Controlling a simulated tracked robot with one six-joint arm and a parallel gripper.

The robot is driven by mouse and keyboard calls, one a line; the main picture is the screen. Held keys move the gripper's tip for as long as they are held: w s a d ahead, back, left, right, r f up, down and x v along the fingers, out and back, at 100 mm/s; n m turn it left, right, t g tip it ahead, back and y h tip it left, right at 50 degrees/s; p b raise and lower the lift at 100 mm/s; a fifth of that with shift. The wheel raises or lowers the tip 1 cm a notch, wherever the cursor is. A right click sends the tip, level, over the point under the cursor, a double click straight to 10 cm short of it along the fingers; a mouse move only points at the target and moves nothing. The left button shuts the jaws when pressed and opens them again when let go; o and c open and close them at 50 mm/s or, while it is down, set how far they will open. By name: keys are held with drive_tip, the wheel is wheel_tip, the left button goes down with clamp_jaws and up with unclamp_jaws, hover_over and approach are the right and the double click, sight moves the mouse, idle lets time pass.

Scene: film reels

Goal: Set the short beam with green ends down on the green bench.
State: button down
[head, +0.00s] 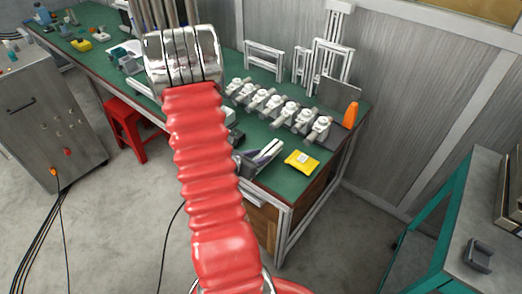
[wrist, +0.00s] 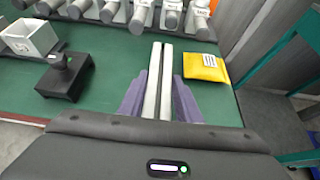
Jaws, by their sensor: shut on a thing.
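My gripper (wrist: 159,80) has purple-grey fingers, one on each side of a pale silver beam (wrist: 152,72) with a dark groove along it. The fingers are shut on this beam, which points away from the wrist. In the head view, my gripper (head: 258,160) and the beam show over the near right part of the green bench (head: 215,120). I cannot make out green ends on the beam. I cannot tell whether it touches the bench top (wrist: 110,65).
A yellow packet (head: 301,161) lies just right of the gripper. A row of white-and-grey fittings (head: 285,110) stands behind, with an orange bottle (head: 351,114) at its right. A black stamp-like object (wrist: 65,75) and a pale box (wrist: 30,37) are to the left.

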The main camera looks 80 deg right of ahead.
drive_tip(key=shift+f, duration=0.65)
drive_tip(key=shift+f, duration=0.5)
drive_tip(key=c, duration=1.2)
unclamp_jaws()
drive_tip(key=shift+w+a+r, duration=0.25)
drive_tip(key=shift+w+a, duration=0.05)
drive_tip(key=shift+a, duration=0.2)
drive_tip(key=v, duration=1.2)
drive_tip(key=shift+a+r, duration=0.1)
drive_tip(key=shift+a, duration=0.15)
